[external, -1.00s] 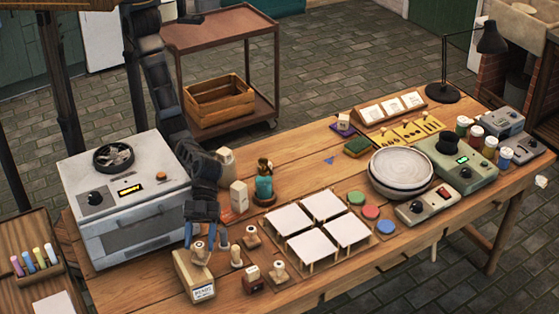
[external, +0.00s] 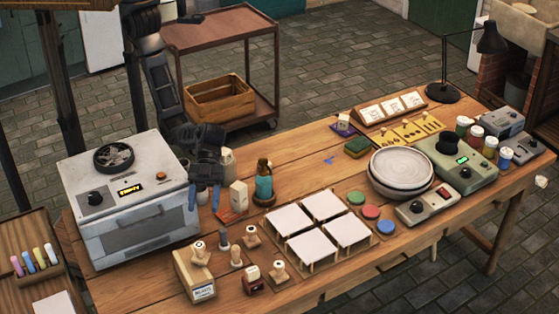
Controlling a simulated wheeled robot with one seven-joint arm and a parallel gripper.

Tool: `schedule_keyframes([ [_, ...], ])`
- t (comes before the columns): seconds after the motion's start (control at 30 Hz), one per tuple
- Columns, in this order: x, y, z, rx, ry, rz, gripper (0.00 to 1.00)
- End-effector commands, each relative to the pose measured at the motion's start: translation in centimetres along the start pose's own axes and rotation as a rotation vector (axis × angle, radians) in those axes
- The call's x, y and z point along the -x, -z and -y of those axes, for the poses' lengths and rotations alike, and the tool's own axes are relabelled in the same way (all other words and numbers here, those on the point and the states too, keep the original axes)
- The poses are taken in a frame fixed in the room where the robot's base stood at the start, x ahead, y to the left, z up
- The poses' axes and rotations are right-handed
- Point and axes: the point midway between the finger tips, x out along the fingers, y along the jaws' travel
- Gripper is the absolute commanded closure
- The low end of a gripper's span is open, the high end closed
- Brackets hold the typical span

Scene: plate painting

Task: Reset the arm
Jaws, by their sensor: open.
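My gripper (external: 204,198) hangs fingers down in front of the oven's right side. Its two blue fingers are apart with nothing between them. It is above the stamps and apart from them. One wooden stamp (external: 200,254) stands on the cardboard box (external: 196,278) at the table's front left. Several other stamps stand just right of the box, among them a dark-based one (external: 253,275) and a round-handled one (external: 279,270). My arm reaches down from the top left, behind the oven.
The white oven (external: 130,195) stands close on the left. A blue-green bottle (external: 264,184) and a white carton (external: 239,194) stand right of the gripper. White tiles (external: 323,205), stacked bowls (external: 401,170) and devices fill the right side. A rolling cart (external: 220,30) stands behind the table.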

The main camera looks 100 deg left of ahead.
Motion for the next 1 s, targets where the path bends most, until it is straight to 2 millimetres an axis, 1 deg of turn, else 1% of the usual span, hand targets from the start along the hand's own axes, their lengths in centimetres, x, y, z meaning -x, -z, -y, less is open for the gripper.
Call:
schedule_keyframes([
  [0.1, 0.9, -0.1, 0.0, 0.000, 0.000, 0.000, 0.42],
  [0.2, 1.2, 0.0, -0.1, 0.001, -0.001, 0.001, 0.42],
  [0.8, 1.3, -0.1, 0.0, 0.002, 0.002, 0.000, 0.42],
  [0.87, 1.4, -0.3, 0.4, 0.013, 0.017, -0.004, 0.42],
  [0.93, 1.9, -0.8, 1.4, 0.042, 0.064, -0.016, 0.42],
  [0.97, 2.3, -1.2, 2.1, 0.062, 0.094, -0.024, 0.42],
  [1.0, 3.0, -1.9, 3.3, 0.096, 0.149, -0.040, 0.42],
])
